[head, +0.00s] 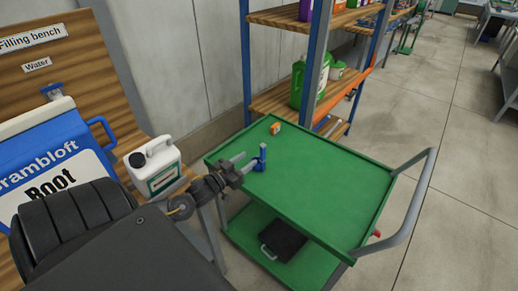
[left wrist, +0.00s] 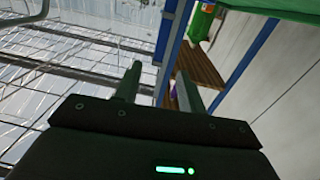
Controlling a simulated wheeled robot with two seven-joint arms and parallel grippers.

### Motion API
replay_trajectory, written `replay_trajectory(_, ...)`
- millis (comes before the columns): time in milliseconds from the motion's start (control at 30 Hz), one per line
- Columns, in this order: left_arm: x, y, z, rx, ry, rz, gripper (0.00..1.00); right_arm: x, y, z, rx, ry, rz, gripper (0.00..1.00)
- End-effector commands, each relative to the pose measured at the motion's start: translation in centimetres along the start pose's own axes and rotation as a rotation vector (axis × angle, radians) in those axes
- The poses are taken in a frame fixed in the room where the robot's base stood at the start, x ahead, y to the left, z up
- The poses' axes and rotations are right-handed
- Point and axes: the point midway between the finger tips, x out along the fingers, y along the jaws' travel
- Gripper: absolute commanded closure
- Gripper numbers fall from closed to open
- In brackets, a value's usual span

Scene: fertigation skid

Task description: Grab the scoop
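A small blue upright thing (head: 262,159), which may be the scoop, shows over the green cart's top near its left side. It is too small to make out its shape. My left gripper (head: 245,162) is just left of it, with its fingertips close to it in the picture; I cannot tell whether they touch. In the left wrist view my left gripper (left wrist: 162,85) has its two fingers apart with nothing clearly held between them, and no scoop can be made out there. My right gripper is not in view.
The green cart (head: 315,190) is mostly bare, with a small orange item (head: 275,128) at its far left corner and a black item (head: 284,241) below. A white jug (head: 153,167) and blue bag (head: 55,165) are at left. A blue-post shelf (head: 247,60) stands behind.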

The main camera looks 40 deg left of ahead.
Motion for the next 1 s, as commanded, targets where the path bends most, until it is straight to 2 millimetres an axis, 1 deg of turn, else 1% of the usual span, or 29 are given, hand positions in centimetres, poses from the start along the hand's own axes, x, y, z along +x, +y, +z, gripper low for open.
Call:
replay_trajectory(67,0.2,0.0,-0.1,0.000,0.002,0.001,0.60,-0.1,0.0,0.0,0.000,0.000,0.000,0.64)
replay_trajectory(133,0.8,-0.1,-0.2,0.000,0.003,-0.001,0.60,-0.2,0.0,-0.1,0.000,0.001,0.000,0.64)
replay_trajectory(300,3.5,0.0,-0.3,0.000,0.001,-0.002,0.60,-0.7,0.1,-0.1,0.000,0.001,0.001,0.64)
replay_trajectory(400,4.8,0.0,-0.2,0.000,0.001,-0.002,0.60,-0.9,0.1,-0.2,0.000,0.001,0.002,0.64)
replay_trajectory(500,5.5,0.0,-0.1,0.000,-0.001,-0.002,0.60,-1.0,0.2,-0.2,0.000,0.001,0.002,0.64)
replay_trajectory(633,5.6,0.0,0.0,0.000,-0.003,-0.001,0.60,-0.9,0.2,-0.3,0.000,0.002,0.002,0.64)
replay_trajectory(733,6.1,0.1,-0.4,0.000,-0.001,-0.001,0.60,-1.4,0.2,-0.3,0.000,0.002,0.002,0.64)
replay_trajectory(900,8.6,0.1,-1.7,0.000,0.000,-0.002,0.60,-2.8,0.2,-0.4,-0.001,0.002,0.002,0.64)
replay_trajectory(1000,9.9,0.1,-1.3,-0.001,-0.002,-0.002,0.60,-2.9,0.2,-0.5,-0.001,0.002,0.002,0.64)
